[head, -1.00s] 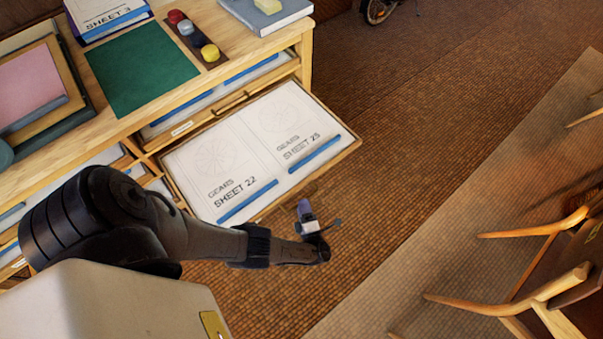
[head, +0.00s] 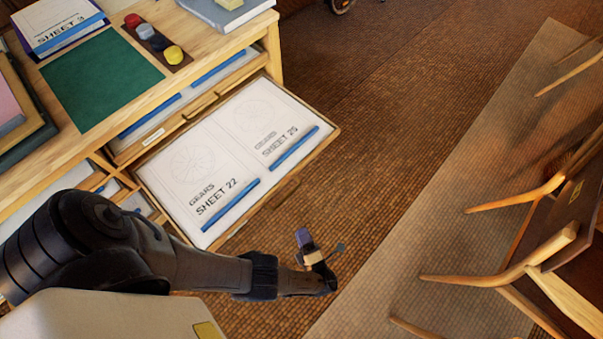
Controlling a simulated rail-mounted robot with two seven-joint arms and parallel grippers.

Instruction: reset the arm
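My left arm comes in from the lower left of the head view. Its gripper (head: 322,250) hangs over the brown floor, in front of the open drawer (head: 326,141) and apart from it. Two finger parts show spread apart, with nothing seen between them. The drawer holds two drawings marked GEARS, sheet 22 (head: 192,165) and sheet 25 (head: 257,118), each with a blue strip along its front edge. My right gripper is not in the view.
The wooden cabinet top carries a green mat (head: 100,78), a dark tray (head: 157,43) with coloured round pieces, and a grey book (head: 228,12). Wooden chairs (head: 520,275) stand at the right. The floor between drawer and chairs is clear.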

